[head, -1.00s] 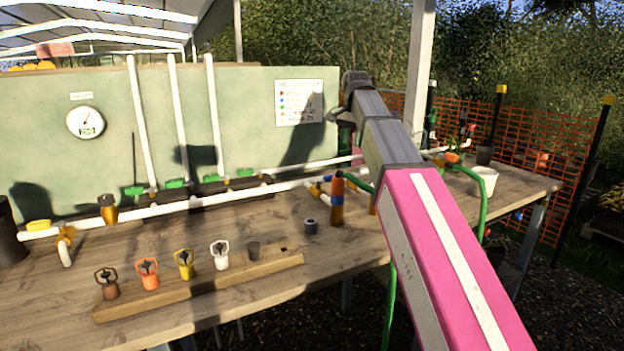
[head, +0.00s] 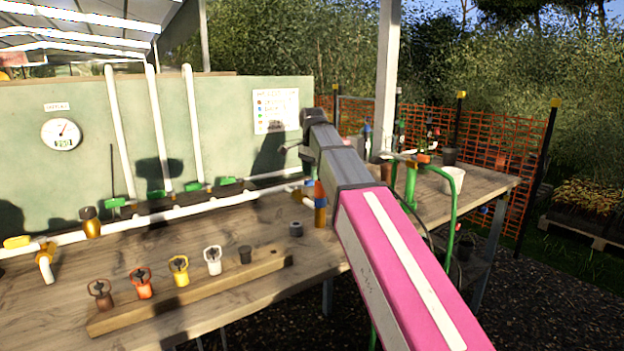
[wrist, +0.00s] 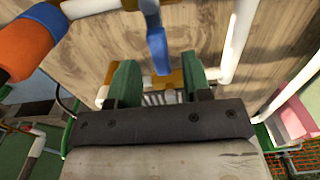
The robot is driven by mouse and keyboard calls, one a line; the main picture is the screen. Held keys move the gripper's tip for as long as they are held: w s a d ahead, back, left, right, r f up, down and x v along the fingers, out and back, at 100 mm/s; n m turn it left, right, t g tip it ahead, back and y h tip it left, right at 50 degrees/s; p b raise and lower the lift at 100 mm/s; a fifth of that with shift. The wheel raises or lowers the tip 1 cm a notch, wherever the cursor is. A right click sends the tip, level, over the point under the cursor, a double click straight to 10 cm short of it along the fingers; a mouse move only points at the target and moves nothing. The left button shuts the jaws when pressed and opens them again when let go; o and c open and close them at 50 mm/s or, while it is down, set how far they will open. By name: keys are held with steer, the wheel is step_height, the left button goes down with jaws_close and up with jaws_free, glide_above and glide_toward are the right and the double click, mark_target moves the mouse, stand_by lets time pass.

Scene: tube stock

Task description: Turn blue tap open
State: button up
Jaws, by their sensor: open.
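The blue tap (wrist: 156,48) shows in the wrist view as a long blue handle, between and a little beyond the two green fingers of my gripper (wrist: 160,84). The fingers are spread apart, with visible gaps on both sides of the handle. A yellow-orange fitting and white pipe show behind it. In the head view a small blue part of the tap (head: 309,182) shows at the right end of the white pipe, beside the arm. My fingers are hidden behind my arm there.
An orange and blue cylinder (wrist: 24,45) stands close on the left in the wrist view, and also in the head view (head: 320,204). A wooden rack (head: 190,293) with several coloured fittings lies in front. A yellow tap (head: 18,241) is at far left.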

steer(key=shift+f, duration=1.05)
